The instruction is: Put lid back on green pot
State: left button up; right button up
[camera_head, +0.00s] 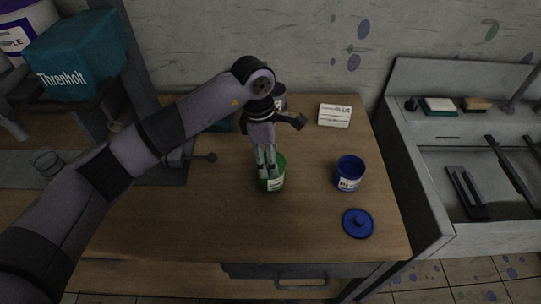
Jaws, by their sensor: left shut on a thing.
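The green pot (273,184), with a white label, stands upright on the wooden table (210,225). My left gripper (267,168) comes down from above, right at the top of the green pot. Its fingers are shut on what looks like the green lid (281,161), at the pot's mouth. The fingers hide much of the lid and rim, so I cannot tell whether the lid is seated. My right gripper is not in view.
An open blue pot (349,178) stands to the right, with its blue lid (358,223) lying in front of it. A grey sink unit (430,170) stands at right. The table's front is clear.

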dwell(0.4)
pick_arm(q)
jog(key=o, duration=0.8)
jog(key=shift+o, duration=0.6)
jog(key=shift+o, duration=1)
jog(key=shift+r+p, duration=1.3)
jog(key=shift+r, duration=2.25)
jog(key=shift+c, duration=0.2)
grip_shut()
